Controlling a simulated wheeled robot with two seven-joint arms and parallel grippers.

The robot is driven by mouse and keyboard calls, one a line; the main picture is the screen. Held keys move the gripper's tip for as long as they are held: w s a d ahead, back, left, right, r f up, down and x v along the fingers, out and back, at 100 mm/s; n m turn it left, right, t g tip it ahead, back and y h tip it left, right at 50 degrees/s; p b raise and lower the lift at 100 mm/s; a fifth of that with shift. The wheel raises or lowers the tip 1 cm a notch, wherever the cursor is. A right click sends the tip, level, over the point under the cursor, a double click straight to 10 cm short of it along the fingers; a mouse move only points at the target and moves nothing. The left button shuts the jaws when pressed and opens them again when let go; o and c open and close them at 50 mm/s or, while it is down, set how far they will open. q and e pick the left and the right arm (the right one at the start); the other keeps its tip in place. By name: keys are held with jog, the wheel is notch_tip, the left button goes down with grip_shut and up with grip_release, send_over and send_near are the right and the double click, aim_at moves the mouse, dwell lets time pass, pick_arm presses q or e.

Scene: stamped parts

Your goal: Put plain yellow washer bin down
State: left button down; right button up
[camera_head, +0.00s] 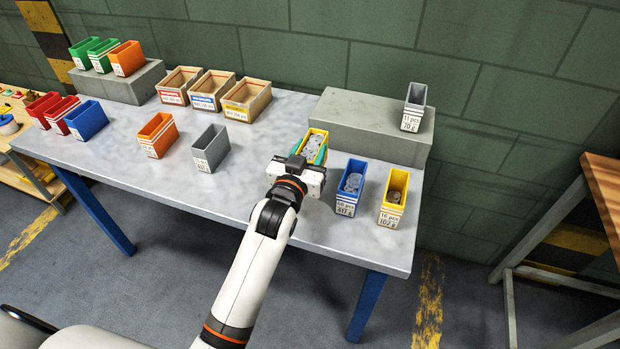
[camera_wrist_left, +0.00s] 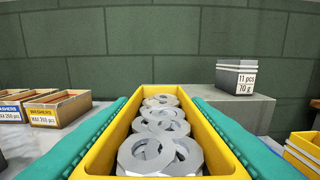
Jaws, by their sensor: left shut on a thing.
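My left gripper (camera_head: 307,157) is shut on a yellow bin (camera_head: 316,135) full of grey washers, with its two teal fingers along the bin's side walls. The bin also fills the middle of the left wrist view (camera_wrist_left: 97,157), upright, with washers (camera_wrist_left: 160,132) piled inside. It is in front of the grey block at the table's right; I cannot tell whether its base touches the table. A second yellow bin (camera_head: 394,190) with a white label and few washers stands at the table's right end. My right gripper is not in view.
A blue bin (camera_head: 351,184) with washers stands just right of my gripper. A grey labelled bin (camera_head: 413,106) sits on the grey block (camera_head: 360,119). A grey bin (camera_head: 210,149), an orange bin (camera_head: 158,134) and cardboard boxes (camera_head: 247,99) stand left. The table (camera_head: 190,205) is clear at front middle.

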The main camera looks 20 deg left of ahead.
pick_arm(q)
notch_tip(320, 180, down, 2)
jog(key=shift+f, duration=1.95)
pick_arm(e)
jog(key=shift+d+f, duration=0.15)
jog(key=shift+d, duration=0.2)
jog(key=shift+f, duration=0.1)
pick_arm(q)
jog(key=c, duration=0.8)
grip_release()
jog(key=shift+f, duration=0.25)
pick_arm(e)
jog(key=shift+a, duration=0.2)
pick_arm(q)
jog(key=shift+r, duration=0.15)
jog(key=s+b, duration=0.1)
jog(key=s, duration=1.1)
jog(key=shift+s+a, duration=0.1)
jog(key=shift+a, duration=0.1)
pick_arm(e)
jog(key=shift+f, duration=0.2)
